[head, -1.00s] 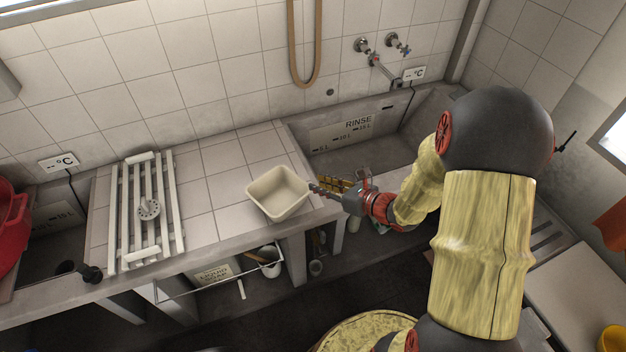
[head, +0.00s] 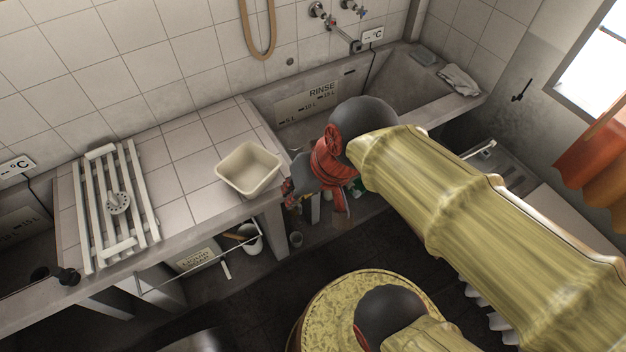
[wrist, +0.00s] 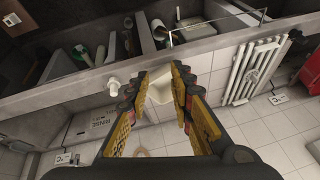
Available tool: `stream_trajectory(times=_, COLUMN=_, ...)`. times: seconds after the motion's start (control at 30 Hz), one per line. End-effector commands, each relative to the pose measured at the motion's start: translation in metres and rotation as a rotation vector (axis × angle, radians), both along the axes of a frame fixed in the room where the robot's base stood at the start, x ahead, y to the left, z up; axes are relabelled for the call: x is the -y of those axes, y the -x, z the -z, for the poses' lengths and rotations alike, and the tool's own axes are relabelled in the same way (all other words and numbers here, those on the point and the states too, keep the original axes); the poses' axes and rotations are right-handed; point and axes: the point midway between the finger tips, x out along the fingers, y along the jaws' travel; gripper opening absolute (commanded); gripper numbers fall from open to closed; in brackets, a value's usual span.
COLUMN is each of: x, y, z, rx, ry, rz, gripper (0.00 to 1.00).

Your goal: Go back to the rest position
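My gripper (wrist: 160,75) fills the middle of the wrist view, with its two yellow-padded fingers spread and nothing held between them. In the head view my arm's wrist hides most of it. The visible part of the arm's end is just right of a cream basin (head: 248,168), in front of the counter's edge. The basin stands upright on the tiled counter (head: 183,152) and looks empty. In the wrist view a pale patch beyond the fingers appears to be this basin, partly hidden by them.
A white slatted rack (head: 146,192) lies on the counter at left. The rinse tub (head: 400,92) is sunk behind my arm, with a cloth (head: 459,80) on its far right edge. A white pail (head: 250,240) stands under the counter. Dark floor is open in front.

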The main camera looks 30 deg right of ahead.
Motion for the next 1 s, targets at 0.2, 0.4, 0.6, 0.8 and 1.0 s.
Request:
stream_trajectory(times=0.2, x=0.022, y=0.007, z=-0.024, rx=0.104, ry=0.186, rz=-0.123, gripper=0.23)
stream_trajectory(times=0.4, x=0.024, y=0.007, z=-0.025, rx=0.108, ry=0.198, rz=-0.13, gripper=0.23)
stream_trajectory(times=0.6, x=0.024, y=0.007, z=-0.025, rx=0.107, ry=0.196, rz=-0.129, gripper=0.23)
stream_trajectory(times=0.8, x=0.024, y=0.007, z=-0.025, rx=0.107, ry=0.196, rz=-0.128, gripper=0.23)
stream_trajectory(times=1.0, x=0.024, y=0.007, z=-0.025, rx=0.107, ry=0.196, rz=-0.128, gripper=0.23)
